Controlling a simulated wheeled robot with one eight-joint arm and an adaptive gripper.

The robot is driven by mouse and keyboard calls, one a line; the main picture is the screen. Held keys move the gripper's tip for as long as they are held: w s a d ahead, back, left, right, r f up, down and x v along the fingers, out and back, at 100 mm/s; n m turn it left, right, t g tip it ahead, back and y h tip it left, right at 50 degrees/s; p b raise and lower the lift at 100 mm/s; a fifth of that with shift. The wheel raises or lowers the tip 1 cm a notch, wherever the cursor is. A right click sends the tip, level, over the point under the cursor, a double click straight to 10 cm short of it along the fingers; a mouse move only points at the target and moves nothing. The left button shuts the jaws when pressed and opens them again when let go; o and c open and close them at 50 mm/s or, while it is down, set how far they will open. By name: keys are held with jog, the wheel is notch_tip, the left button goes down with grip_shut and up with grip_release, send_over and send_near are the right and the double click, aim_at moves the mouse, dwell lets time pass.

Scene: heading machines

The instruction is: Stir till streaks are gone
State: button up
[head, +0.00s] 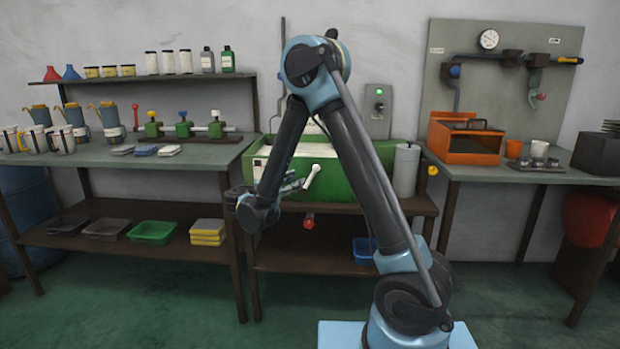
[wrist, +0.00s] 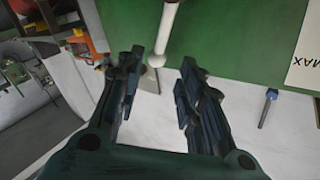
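A green machine (head: 345,182) stands on the middle bench, with a white crank-like handle (head: 312,177) on its front. My gripper (head: 297,184) is just left of this handle in the head view. In the wrist view my gripper (wrist: 160,72) has its two dark fingers apart with a clear gap between them. The white handle (wrist: 168,28) reaches down from the green body (wrist: 220,35) toward the fingertips, with a grey flat piece (wrist: 149,82) at its lower end. I cannot tell whether the fingers touch it. No mixture or streaks show.
A left bench (head: 190,158) holds jugs, mugs and small valves, with a bottle shelf (head: 150,78) above. A grey cylinder (head: 406,170) stands right of the machine. The right bench (head: 530,172) holds an orange bin (head: 464,157). Green floor is open in front.

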aim_at(312, 173)
jog(key=x, duration=0.9)
jog(key=shift+c, duration=0.6)
grip_shut()
jog(key=shift+d, duration=0.1)
